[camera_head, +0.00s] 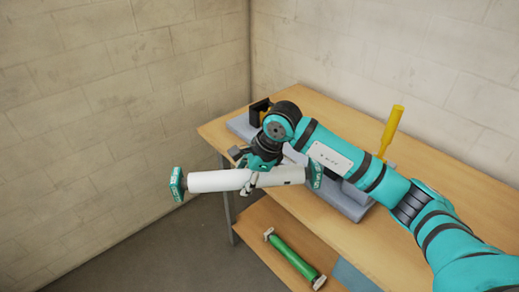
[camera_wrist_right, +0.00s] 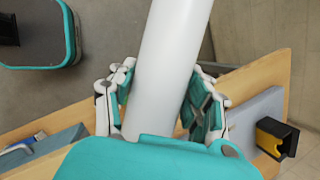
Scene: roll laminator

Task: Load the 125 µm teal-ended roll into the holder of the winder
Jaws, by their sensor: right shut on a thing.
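The teal-ended roll (camera_head: 214,181) is a white cylinder with a teal cap at each end, held level in front of the table's left edge. My right gripper (camera_head: 256,176) is shut on it near its middle. In the right wrist view the white roll (camera_wrist_right: 172,55) runs between the fingers of my right gripper (camera_wrist_right: 163,108). The winder (camera_head: 345,195) is a grey unit on the table, largely hidden behind my right arm. A black and yellow bracket (camera_wrist_right: 277,137) on it shows in the right wrist view. My left gripper is out of view.
The wooden table (camera_head: 450,215) stands near the corner of two block walls. A yellow handle (camera_head: 391,130) stands up behind my arm. A lower shelf (camera_head: 262,215) holds a green roll (camera_head: 292,256) with pale ends and a blue flat item (camera_head: 352,276).

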